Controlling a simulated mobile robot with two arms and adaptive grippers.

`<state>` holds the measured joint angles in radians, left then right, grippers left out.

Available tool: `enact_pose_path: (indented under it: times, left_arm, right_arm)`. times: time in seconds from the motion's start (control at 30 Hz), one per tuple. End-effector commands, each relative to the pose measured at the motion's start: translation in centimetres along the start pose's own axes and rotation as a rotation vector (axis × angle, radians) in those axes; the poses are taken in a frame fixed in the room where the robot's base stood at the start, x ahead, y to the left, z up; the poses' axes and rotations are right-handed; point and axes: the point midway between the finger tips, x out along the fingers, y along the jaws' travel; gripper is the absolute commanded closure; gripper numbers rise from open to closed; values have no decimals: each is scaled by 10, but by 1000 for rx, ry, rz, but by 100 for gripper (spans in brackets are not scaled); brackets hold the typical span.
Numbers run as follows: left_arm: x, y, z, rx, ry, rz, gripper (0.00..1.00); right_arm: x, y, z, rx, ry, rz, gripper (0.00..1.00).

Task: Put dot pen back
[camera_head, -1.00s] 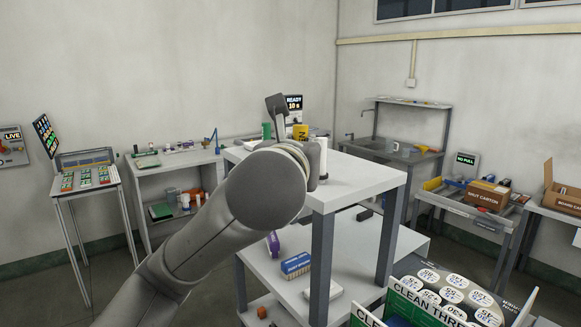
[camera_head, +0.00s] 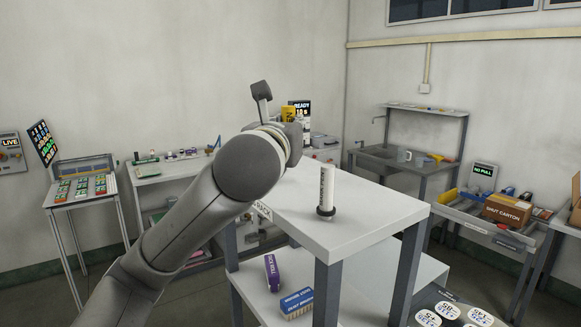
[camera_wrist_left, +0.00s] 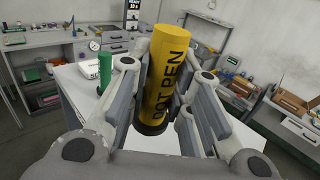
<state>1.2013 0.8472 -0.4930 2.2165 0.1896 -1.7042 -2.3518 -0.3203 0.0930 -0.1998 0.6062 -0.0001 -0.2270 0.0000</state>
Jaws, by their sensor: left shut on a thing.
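The dot pen (camera_wrist_left: 168,75) is a thick yellow cylinder with black DOT PEN lettering. In the left wrist view it stands between the fingers of my left gripper (camera_wrist_left: 160,100), which is shut on it. A dark ring shows at its lower end; I cannot tell whether this is part of the pen or a holder. In the head view a bit of the yellow pen (camera_head: 288,113) shows behind my left gripper (camera_head: 292,135), above the far part of the white table. My arm hides the rest. My right gripper is not in view.
A white cylinder (camera_head: 327,188) stands in a black ring on the white tabletop (camera_head: 365,215). A green cylinder (camera_wrist_left: 105,70) stands left of the pen in the wrist view. The tabletop right of the white cylinder is clear.

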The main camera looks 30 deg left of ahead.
Motion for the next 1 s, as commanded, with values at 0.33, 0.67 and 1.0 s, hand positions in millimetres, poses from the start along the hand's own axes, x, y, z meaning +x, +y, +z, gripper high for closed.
enact_pose_path:
  times: [0.33,0.67,1.0]
  left_arm:
    - [53,8,-52,2,6,1,96]
    - [67,9,-77,1,6,-1,96]
    - [66,9,-98,0,0,-1,96]
  right_arm:
    - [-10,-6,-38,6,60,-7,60]
    - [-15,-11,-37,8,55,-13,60]
    - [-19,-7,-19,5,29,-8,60]
